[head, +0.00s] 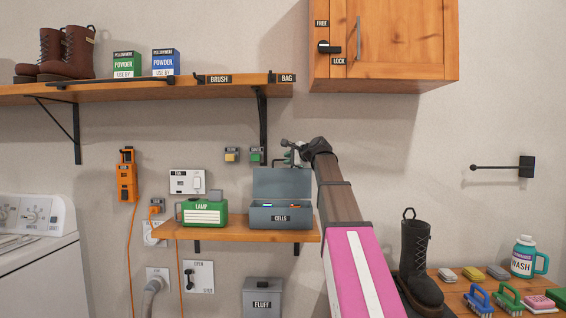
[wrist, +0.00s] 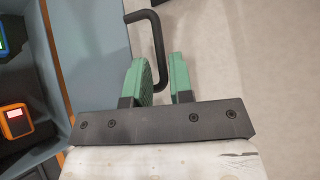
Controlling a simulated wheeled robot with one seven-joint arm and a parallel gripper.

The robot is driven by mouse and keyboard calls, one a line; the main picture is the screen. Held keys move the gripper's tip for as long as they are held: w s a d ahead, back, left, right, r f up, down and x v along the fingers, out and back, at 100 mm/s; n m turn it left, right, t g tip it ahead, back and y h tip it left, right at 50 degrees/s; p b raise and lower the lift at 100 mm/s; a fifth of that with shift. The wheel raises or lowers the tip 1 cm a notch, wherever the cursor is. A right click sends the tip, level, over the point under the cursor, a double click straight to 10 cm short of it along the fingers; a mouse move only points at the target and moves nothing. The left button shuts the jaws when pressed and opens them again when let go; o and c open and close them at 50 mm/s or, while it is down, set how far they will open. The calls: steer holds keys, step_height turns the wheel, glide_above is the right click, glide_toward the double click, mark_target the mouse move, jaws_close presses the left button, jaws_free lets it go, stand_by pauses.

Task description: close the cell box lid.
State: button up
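The grey cell box (head: 281,218), labelled CELLS, stands on the small wooden shelf. Its lid (head: 282,183) is open and upright at the back. Coloured cells show inside the box; in the wrist view an orange cell (wrist: 16,121) lies at the left. My gripper (head: 292,155) is at the top right of the lid. In the wrist view the blue-grey lid (wrist: 95,50) has a black bar handle (wrist: 157,38). The green fingers of my gripper (wrist: 160,68) are apart, with the handle's lower part between them. Firm contact with the handle is not clear.
A long shelf (head: 150,92) and a wooden cabinet (head: 385,45) hang above. A black boot (head: 417,260) stands at the right.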

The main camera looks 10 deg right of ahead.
steer(key=shift+x, duration=1.75)
jaws_close()
steer(key=shift+s+a, duration=0.1)
steer(key=shift+s, duration=0.05)
